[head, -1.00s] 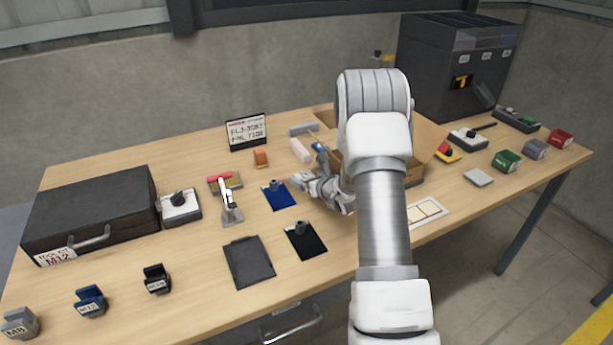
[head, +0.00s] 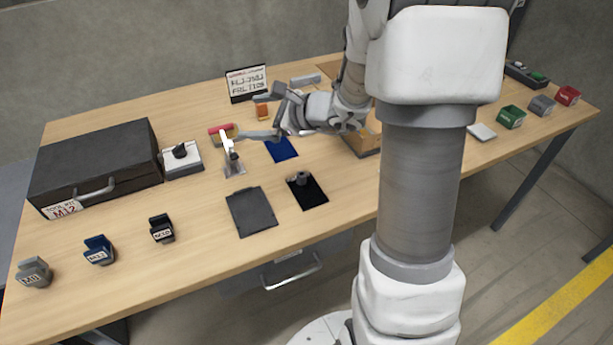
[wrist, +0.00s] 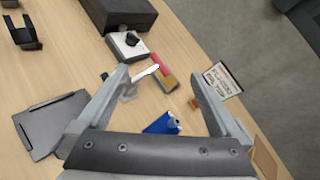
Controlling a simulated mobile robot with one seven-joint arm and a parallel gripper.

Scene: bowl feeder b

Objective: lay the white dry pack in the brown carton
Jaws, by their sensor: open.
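The brown carton (head: 362,142) stands open behind my arm, which hides most of it. What looks like a corner of its flap shows in the wrist view (wrist: 266,158). A small flat whitish square (head: 482,131) lies on the table to the right of my arm; I cannot tell whether it is the white dry pack. My gripper (head: 255,117) is open and empty, pointing left above the table near a blue mat (head: 282,149). In the wrist view its fingers (wrist: 161,78) are wide apart, with a toggle clamp (wrist: 140,82) and a red-and-tan item (wrist: 164,74) seen beyond them.
A black tool case (head: 95,165) and a grey switch box (head: 182,160) stand left. A sign (head: 246,84) and an orange block (head: 262,111) are at the back. Dark mats (head: 252,212) and labelled holders (head: 98,250) are in front. Coloured bins (head: 511,117) stand right.

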